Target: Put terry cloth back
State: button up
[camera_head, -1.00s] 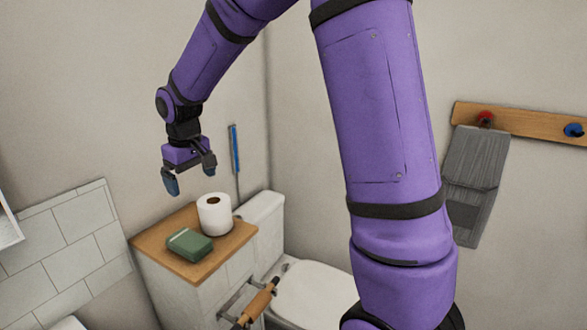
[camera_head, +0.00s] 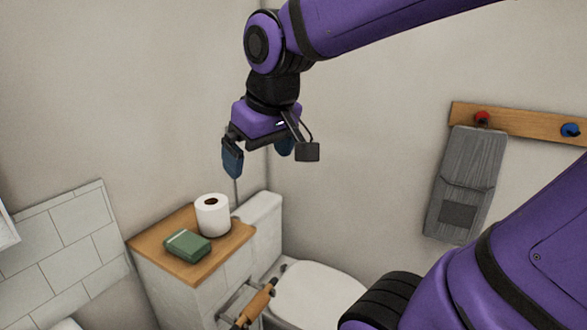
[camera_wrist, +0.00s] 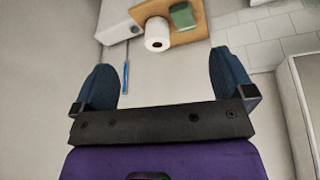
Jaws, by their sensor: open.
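A grey cloth (camera_head: 466,184), which looks like the terry cloth, hangs from the red knob (camera_head: 482,118) of a wooden wall rack at the right in the head view. A green folded block (camera_head: 188,244) lies on the wooden ledge; I cannot tell whether it is cloth. My gripper (camera_head: 258,160) is open and empty, in the air above and to the right of the ledge, well left of the grey cloth. In the wrist view its two blue fingers (camera_wrist: 162,88) stand wide apart with nothing between them.
A white paper roll (camera_head: 213,214) stands on the wooden ledge (camera_head: 150,243) beside the green block. A toilet (camera_head: 312,292) and a wooden-handled holder (camera_head: 258,302) are below. The rack (camera_head: 525,122) also has a blue knob (camera_head: 570,130). Air between gripper and rack is clear.

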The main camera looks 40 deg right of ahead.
jog(key=s+t, duration=0.1)
jog(key=s, duration=0.6)
jog(key=shift+s+d+f+m, duration=0.2)
jog(key=shift+d+f+m, duration=0.1)
jog(key=shift+d+f, duration=0.05)
dwell(0.8)
